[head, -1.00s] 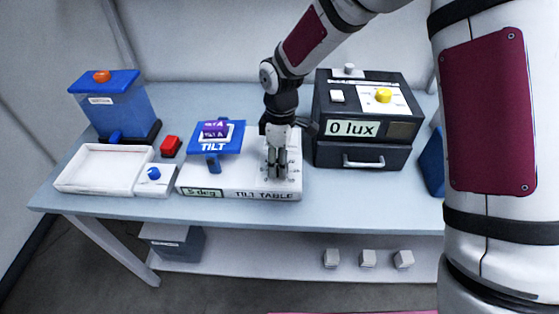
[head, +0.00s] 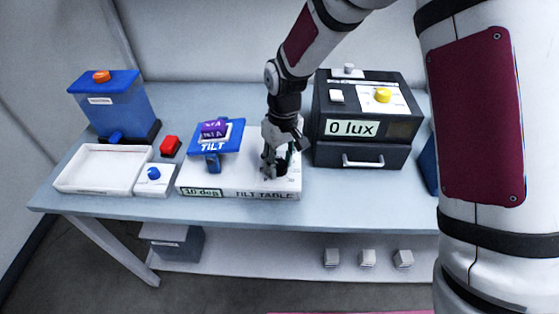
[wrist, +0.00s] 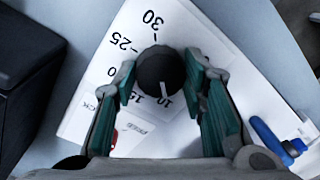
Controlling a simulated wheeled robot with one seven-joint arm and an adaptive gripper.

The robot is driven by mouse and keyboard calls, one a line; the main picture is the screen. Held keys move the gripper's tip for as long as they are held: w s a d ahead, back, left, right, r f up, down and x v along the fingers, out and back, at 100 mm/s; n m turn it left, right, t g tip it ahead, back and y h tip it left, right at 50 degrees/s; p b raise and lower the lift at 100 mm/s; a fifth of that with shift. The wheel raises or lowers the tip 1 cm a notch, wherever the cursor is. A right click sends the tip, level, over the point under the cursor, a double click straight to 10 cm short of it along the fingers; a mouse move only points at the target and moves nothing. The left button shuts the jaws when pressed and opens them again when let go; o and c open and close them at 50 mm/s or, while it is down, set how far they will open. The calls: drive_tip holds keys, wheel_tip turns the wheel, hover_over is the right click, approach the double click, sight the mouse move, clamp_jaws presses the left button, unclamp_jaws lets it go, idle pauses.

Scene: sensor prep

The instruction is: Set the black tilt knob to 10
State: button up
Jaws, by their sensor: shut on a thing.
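The black tilt knob (wrist: 158,68) sits on the white face of the tilt table, between the fingers of my gripper (wrist: 161,82) in the wrist view. My gripper (head: 275,167) is shut on the knob, at the right part of the tilt table (head: 225,189) in the head view. The knob's white pointer line lies near the printed 10; marks 15, 25 and 30 also show. The small display (head: 202,192) on the table's front reads 10 deg. The blue tilt plate (head: 228,137) bears a purple block (head: 213,129) and stands tilted.
A black box with a 0 lux display (head: 352,128) and a yellow knob stands right of my gripper. A white tray (head: 75,186), a blue knob box (head: 153,175), a red block (head: 170,146) and a blue container (head: 122,108) are on the left. The front table strip is clear.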

sight(282, 163)
drive_tip(key=shift+m, duration=0.3)
idle(0.4)
drive_tip(key=o, duration=1.2)
drive_tip(key=shift+c, duration=0.2)
wheel_tip(282, 163, up, 12)
drive_tip(key=shift+w+d, duration=0.25)
drive_tip(key=shift+d, duration=0.1)
